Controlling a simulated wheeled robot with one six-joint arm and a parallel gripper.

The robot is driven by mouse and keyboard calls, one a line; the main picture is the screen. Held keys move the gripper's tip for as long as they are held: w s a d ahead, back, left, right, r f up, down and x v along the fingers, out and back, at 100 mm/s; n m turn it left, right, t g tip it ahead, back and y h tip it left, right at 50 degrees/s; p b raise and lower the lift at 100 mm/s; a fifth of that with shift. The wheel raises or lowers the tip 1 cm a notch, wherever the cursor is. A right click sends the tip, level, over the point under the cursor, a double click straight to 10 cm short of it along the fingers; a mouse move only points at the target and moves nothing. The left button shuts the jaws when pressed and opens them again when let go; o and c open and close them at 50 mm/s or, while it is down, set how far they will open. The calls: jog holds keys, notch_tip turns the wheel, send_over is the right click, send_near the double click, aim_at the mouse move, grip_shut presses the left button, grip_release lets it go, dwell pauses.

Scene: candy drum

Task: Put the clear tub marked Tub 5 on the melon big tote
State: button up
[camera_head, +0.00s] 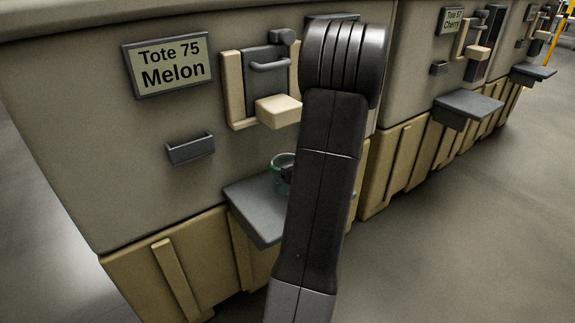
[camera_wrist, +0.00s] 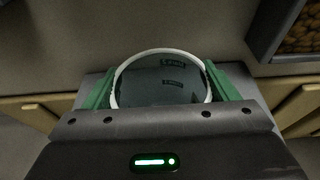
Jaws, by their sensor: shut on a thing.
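The melon tote (camera_head: 60,130) carries a sign (camera_head: 168,65) reading "Tote 75 Melon". A grey shelf (camera_head: 262,222) juts from its front below a chute. A clear tub (camera_head: 279,168) shows partly at this shelf, mostly hidden behind my arm. In the wrist view the round clear tub (camera_wrist: 165,62), with a pale rim, sits between the green fingers of my gripper (camera_wrist: 160,88), which is shut on it. The grey shelf (camera_wrist: 92,85) lies beneath the tub in that view. I cannot tell whether the tub touches it. Dark lettering in the tub is unreadable.
A cream chute (camera_head: 280,110) with a grey gate is above the shelf. A small grey holder (camera_head: 190,148) is on the tote front. The cherry tote (camera_head: 425,80) with its own shelf (camera_head: 468,110) stands to the right. Open floor (camera_head: 480,230) lies at lower right.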

jog(key=shift+f, duration=0.15)
jog(key=o, duration=1.3)
jog(key=shift+r, duration=0.3)
jog(key=v, duration=1.2)
jog(key=shift+p, duration=0.35)
jog(key=shift+f, duration=0.1)
